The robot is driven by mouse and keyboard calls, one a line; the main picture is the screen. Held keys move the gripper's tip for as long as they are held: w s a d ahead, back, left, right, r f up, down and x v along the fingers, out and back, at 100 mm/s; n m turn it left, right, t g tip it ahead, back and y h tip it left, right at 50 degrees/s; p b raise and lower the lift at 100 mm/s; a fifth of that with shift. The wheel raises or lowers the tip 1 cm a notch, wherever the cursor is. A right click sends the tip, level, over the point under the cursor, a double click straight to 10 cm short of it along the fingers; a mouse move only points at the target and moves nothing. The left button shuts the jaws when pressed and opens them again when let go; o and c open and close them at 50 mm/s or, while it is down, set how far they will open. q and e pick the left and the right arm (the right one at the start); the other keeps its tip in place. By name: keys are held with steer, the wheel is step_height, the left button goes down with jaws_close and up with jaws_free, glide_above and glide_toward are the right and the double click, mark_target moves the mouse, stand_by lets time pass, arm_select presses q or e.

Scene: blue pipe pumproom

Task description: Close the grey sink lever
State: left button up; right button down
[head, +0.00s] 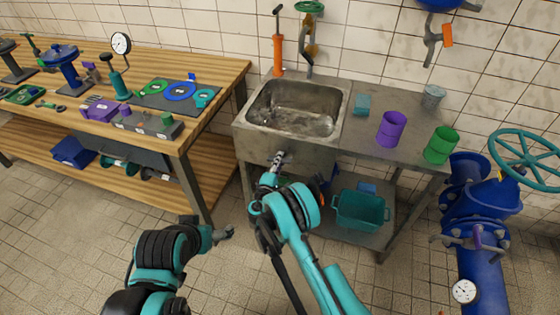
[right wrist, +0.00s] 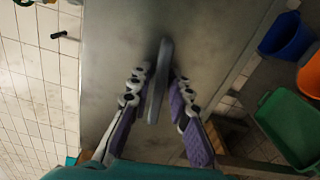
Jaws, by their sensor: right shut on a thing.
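The grey sink lever (right wrist: 158,80) is a slim bar on the front face of the metal sink (head: 248,132). In the head view my right gripper (head: 277,160) is at the sink's front, below the rim, and mostly hides the lever. My left gripper (head: 223,233) is low over the floor, left of the right arm and away from the sink; its finger opening is not clear.
A wooden workbench (head: 215,75) with tools stands at the left. A purple can (head: 391,128) and a green can (head: 440,145) stand on the counter right of the basin. A teal crate (head: 361,211) sits on the shelf below. Blue pipework (head: 480,215) stands at the right.

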steer(key=shift+m, duration=0.5)
steer(key=c, duration=1.6)
jaws_free()
steer(key=shift+w, duration=0.1)
